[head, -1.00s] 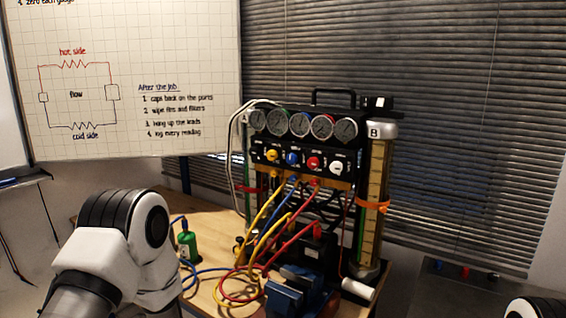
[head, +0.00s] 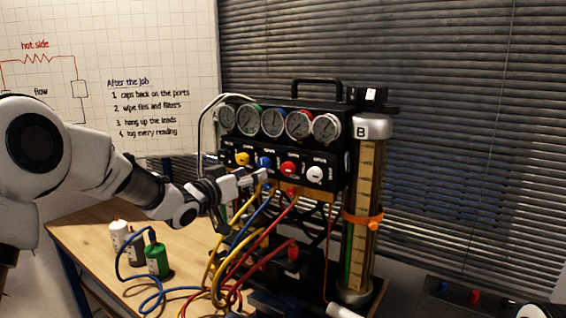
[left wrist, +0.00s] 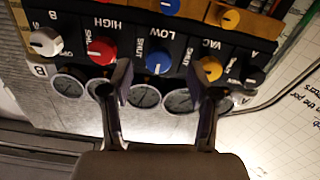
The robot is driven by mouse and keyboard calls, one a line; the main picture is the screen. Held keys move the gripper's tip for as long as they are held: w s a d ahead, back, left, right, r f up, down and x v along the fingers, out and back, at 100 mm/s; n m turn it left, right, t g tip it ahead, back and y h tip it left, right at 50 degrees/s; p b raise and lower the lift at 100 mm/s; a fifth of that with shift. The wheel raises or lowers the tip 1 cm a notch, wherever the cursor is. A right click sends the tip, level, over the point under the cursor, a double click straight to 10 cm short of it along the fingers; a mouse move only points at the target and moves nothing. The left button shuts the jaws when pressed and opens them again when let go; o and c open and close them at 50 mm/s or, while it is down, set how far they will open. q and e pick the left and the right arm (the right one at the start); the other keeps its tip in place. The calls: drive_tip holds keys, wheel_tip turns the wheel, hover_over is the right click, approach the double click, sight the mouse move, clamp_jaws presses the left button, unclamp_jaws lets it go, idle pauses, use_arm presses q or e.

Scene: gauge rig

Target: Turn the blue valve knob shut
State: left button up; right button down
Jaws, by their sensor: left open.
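The blue valve knob (head: 264,162) sits on the black front panel of the gauge rig, between a yellow knob (head: 242,159) and a red knob (head: 288,168). In the left wrist view the blue knob (left wrist: 159,61) shows in the gap between the fingers, near a "SHUT" label. My left gripper (head: 258,178) is open and empty, in front of the panel just below the blue knob. In the left wrist view the open left gripper (left wrist: 167,82) has one finger near the red knob and one near the yellow knob. Contact cannot be told. My right gripper is not in view.
Gauges (head: 273,123) line the rig above the knobs. A white knob (head: 315,174) is at the right. Yellow, blue and red hoses (head: 258,262) hang below the panel. A green bottle (head: 157,260) stands on the wooden table (head: 80,228). A cylinder (head: 368,205) stands to the right.

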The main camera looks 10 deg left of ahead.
sight(262, 164)
use_arm(q)
drive_tip(key=shift+w+d+r+p, duration=0.1)
drive_tip(key=shift+w+r+p, duration=0.25)
drive_tip(key=shift+r+p, duration=0.25)
drive_tip(key=shift+w+d+r+p, duration=0.1)
drive_tip(key=shift+w+r+p, duration=0.25)
drive_tip(key=shift+r+p, duration=0.15)
drive_tip(key=w, duration=0.1)
drive_tip(key=w+d+f, duration=0.1)
drive_tip(key=w, duration=0.2)
drive_tip(key=shift+w+d+f+p, duration=0.2)
drive_tip(key=shift+w+d+p, duration=0.1)
drive_tip(key=shift+d, duration=0.1)
drive_tip(key=shift+s+a+r, duration=0.2)
drive_tip(key=shift+s, duration=0.2)
drive_tip(key=shift+s+a+r, duration=0.1)
drive_tip(key=shift+s+r, duration=0.05)
drive_tip(key=shift+s, duration=0.1)
drive_tip(key=c, duration=0.4)
clamp_jaws()
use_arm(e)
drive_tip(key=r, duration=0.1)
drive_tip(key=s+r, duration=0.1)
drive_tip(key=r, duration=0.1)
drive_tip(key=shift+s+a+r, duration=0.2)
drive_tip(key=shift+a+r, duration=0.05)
